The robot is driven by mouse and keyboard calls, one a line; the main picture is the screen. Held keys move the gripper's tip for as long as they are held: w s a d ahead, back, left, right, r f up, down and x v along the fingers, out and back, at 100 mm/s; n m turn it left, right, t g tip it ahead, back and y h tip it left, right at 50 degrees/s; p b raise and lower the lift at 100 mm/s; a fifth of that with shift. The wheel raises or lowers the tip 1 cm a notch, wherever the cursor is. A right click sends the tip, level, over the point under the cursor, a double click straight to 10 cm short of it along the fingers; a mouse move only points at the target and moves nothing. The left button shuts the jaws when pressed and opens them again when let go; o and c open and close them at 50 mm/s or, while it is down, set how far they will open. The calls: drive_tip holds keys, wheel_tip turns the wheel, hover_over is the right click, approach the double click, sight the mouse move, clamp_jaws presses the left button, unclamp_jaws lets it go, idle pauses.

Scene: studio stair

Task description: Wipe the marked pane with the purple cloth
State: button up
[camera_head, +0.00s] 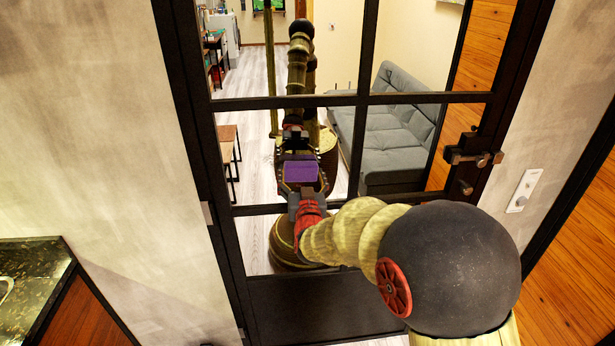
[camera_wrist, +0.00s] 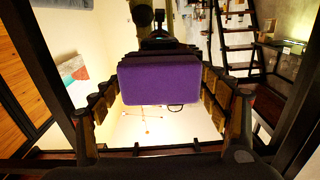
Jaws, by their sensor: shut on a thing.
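The purple cloth (camera_head: 300,171) is a flat, box-like pad between the fingers of my gripper (camera_head: 302,185). It also fills the middle of the wrist view (camera_wrist: 160,80), with my gripper's fingers (camera_wrist: 160,100) on either side. My gripper is shut on it and faces the left middle pane (camera_head: 240,140) of a black-framed glass door (camera_head: 366,40). Whether the cloth touches the glass cannot be told. A mirrored arm and gripper show in the glass just above the cloth. A clear mark on the pane cannot be made out.
The door's handle and lock (camera_head: 472,155) stick out at the right. A white switch plate (camera_head: 524,190) is on the right wall. A dark counter (camera_head: 35,275) stands at the lower left. A grey sofa (camera_head: 390,135) shows through or in the glass.

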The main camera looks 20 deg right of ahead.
sight(318, 166)
drive_tip(key=shift+w+a+b, duration=0.15)
drive_tip(key=shift+w+a, duration=0.15)
drive_tip(key=shift+a, duration=0.5)
drive_tip(key=shift+w+a+b, duration=0.15)
drive_tip(key=shift+w+a, duration=0.1)
drive_tip(key=shift+a, duration=0.6)
drive_tip(key=shift+w+a+b, duration=0.15)
drive_tip(key=shift+w+a, duration=0.15)
drive_tip(key=shift+a, duration=0.5)
